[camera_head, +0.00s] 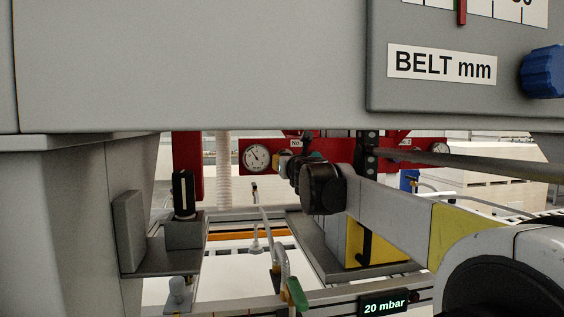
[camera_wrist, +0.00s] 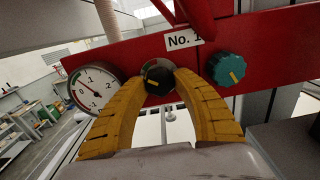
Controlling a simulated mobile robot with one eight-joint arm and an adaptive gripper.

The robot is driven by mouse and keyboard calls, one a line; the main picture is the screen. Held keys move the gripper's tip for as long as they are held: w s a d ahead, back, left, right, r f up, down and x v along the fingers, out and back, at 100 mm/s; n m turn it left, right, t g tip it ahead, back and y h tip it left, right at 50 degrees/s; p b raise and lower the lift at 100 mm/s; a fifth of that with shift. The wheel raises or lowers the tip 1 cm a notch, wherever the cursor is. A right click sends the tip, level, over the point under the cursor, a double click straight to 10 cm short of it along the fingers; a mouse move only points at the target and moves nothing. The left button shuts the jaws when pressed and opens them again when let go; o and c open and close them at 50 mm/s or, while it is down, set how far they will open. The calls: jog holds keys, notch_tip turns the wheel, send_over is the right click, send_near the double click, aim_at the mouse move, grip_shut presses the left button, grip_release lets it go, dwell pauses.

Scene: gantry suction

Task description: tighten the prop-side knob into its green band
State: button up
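In the wrist view, a black knob (camera_wrist: 159,80) with a pale pointer line sits on the red panel (camera_wrist: 125,60). A dark dial plate with a coloured arc, partly green and red, shows above it. My gripper (camera_wrist: 160,76) has its two yellow fingers apart, one on each side of this knob. I see a narrow gap between fingertips and knob, but cannot tell whether they touch. The pointer's place against the green band is too small to read. In the head view my wrist (camera_head: 322,187) reaches to the red panel and hides the knob.
A round gauge (camera_wrist: 95,88) is left of the knob, close to the left finger. In the head view, a grey beam (camera_head: 200,65) hangs above and a "20 mbar" display (camera_head: 384,305) is below.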

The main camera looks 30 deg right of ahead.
jog(key=shift+c, duration=1.4)
jog(key=shift+r+m+p, duration=0.15)
jog(key=shift+m+p, duration=0.45)
jog(key=shift+p, duration=0.05)
jog(key=o, duration=0.7)
jog(key=shift+o, duration=1)
jog(key=shift+w+f, duration=0.1)
jog(key=shift+f, duration=0.1)
jog(key=v, duration=1.2)
